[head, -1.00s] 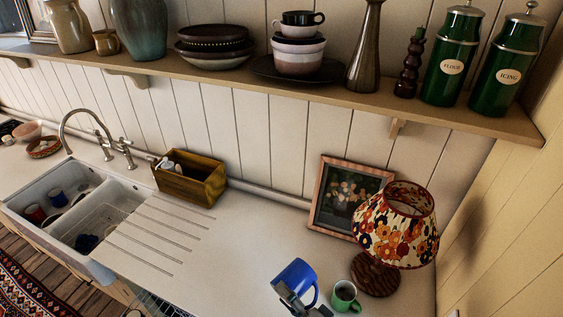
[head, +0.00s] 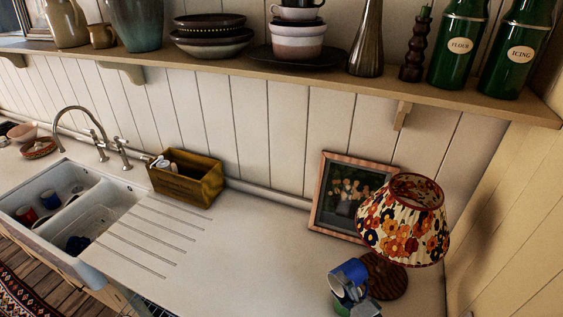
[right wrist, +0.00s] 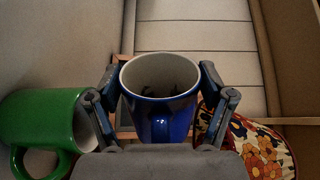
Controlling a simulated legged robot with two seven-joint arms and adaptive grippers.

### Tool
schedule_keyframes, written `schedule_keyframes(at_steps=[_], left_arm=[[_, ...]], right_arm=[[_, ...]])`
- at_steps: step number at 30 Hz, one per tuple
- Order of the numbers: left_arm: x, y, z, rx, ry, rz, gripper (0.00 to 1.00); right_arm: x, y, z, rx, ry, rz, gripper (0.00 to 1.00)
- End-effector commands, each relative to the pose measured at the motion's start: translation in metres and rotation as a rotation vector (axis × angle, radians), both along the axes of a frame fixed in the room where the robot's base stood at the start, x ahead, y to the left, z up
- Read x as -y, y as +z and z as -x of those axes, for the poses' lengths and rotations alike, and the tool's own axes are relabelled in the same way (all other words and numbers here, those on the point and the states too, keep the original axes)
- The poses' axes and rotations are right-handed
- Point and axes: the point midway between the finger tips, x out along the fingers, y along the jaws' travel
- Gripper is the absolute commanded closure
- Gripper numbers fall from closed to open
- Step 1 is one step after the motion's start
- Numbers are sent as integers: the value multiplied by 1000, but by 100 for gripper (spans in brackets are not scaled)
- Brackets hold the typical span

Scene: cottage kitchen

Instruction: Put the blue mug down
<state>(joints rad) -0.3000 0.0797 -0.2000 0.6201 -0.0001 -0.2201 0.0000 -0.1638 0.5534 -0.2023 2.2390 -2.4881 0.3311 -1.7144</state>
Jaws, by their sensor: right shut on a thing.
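The blue mug (head: 352,268) is in my right gripper (head: 344,288), close to the lamp at the right end of the counter. In the right wrist view the blue mug (right wrist: 160,88) sits between both fingers of the gripper (right wrist: 158,78), its open rim and handle facing the camera. The gripper is shut on it. I cannot tell whether the mug's base touches the counter. A green mug (head: 368,308) is close beside the gripper, partly hidden; it also shows at the left of the right wrist view (right wrist: 40,108). My left gripper is out of view.
A lamp with a flowered shade (head: 403,220) and a framed picture (head: 332,204) stand just behind the blue mug. The white counter (head: 255,245) is clear to the left, up to a wooden box (head: 190,185) and the sink (head: 82,230). A loaded shelf (head: 300,80) runs above.

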Motion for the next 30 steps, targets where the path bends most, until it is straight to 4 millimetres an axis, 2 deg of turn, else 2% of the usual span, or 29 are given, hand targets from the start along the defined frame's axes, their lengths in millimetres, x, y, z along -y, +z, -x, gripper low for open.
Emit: schedule_keyframes(at_steps=[3,7,30], left_arm=[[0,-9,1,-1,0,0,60],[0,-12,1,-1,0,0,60],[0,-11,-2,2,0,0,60]], right_arm=[[21,-10,-8,8,-30,-1,68],[32,-12,-13,13,-46,-5,68],[34,-11,-13,-9,-48,-47,68]])
